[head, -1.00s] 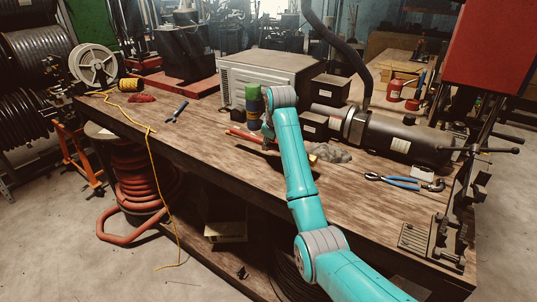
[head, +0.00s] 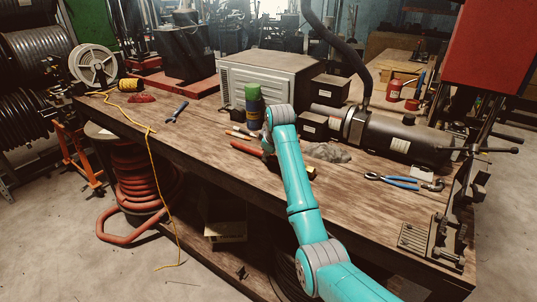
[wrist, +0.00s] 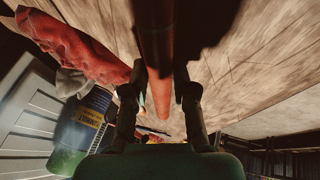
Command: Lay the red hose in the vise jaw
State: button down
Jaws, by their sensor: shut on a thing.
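The red hose (head: 246,149) shows in the head view as a short red length to the left of my forearm, over the middle of the workbench. In the wrist view the red hose (wrist: 159,92) runs between the two fingers of my gripper (wrist: 160,85), which is shut on it. My arm hides the gripper and the rest of the hose in the head view. Whether the hose touches the bench is unclear. The vise (head: 447,228) is at the right front corner of the bench, well away from the hose.
A blue-and-green can (head: 253,100) stands behind the hose. Grey rag (head: 328,153), blue-handled pliers (head: 395,181) and a dark cylindrical machine (head: 395,135) lie to the right. A wrench (head: 177,111) lies left. The bench top (head: 350,205) right of my arm is largely bare.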

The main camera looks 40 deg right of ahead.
jog(key=shift+s+f, duration=0.1)
jog(key=shift+f, duration=0.25)
jog(key=shift+f, duration=0.2)
jog(key=c, duration=0.9)
grip_release()
jog(key=shift+f, duration=0.25)
jog(key=shift+r, duration=0.1)
jog(key=shift+r, duration=0.3)
jog(key=shift+r, duration=0.35)
jog(key=v, duration=1.2)
jog(key=shift+r, duration=0.25)
